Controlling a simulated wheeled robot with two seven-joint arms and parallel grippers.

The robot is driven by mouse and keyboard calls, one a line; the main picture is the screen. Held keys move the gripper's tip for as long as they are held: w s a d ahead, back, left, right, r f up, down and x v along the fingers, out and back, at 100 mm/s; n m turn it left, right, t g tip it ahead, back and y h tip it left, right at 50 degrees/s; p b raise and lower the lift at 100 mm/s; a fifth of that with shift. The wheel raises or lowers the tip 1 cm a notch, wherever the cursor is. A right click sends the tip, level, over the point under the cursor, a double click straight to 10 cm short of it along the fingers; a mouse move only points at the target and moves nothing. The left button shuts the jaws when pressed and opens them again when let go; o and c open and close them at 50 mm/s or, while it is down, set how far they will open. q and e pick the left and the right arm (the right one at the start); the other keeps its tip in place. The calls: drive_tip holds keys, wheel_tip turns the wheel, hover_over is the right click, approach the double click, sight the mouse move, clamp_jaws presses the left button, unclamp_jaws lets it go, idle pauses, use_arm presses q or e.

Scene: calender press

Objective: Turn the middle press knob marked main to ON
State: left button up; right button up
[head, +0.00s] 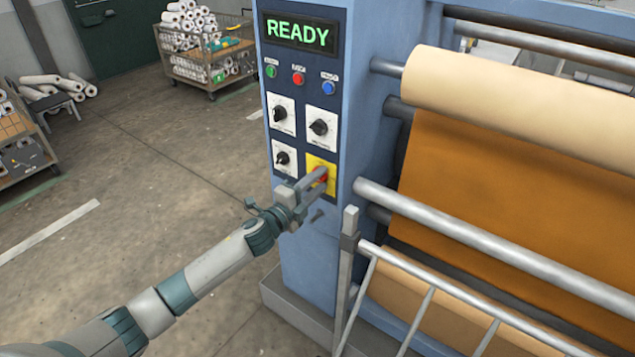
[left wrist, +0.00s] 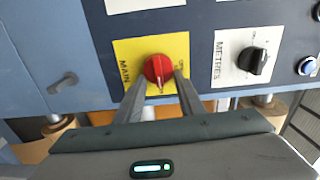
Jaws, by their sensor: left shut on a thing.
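The red main knob (left wrist: 157,68) sits on a yellow plate (left wrist: 124,50) marked MAIN in the left wrist view. In the head view the yellow plate (head: 331,186) is at the lower right of the control panel, with the red knob (head: 323,175) partly hidden by my fingers. My left gripper (head: 317,181) has its fingers on either side of the knob, shut on it. In the left wrist view my left gripper (left wrist: 158,82) frames the knob from below. A pale mark on the knob points toward my palm. The ON and OFF lettering is too small to read surely.
The blue press panel has black knobs on white plates (head: 281,114), small buttons (head: 298,78) and a lit READY display (head: 299,35). A metal railing (head: 440,290) and rollers with orange sheet (head: 490,180) stand at right. The floor at left is open, with carts (head: 205,65) behind.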

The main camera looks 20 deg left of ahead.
use_arm(q)
drive_tip(key=shift+f+m, duration=0.1)
drive_tip(key=shift+m, duration=0.2)
drive_tip(key=o, duration=1)
use_arm(e)
drive_tip(key=shift+a, duration=0.2)
use_arm(q)
drive_tip(key=shift+s, duration=0.1)
drive_tip(key=shift+s+a+f, duration=0.1)
drive_tip(key=shift+s+a, duration=0.2)
drive_tip(key=shift+s, duration=0.25)
drive_tip(key=shift+b+v, duration=2.05)
drive_tip(key=shift+v, duration=5.95)
use_arm(e)
drive_tip(key=w+a+t, duration=0.2)
drive_tip(key=w+a, duration=0.1)
drive_tip(key=w, duration=0.7)
drive_tip(key=shift+w+a+f+t+y, duration=0.15)
drive_tip(key=shift+a+f+t+y, duration=0.25)
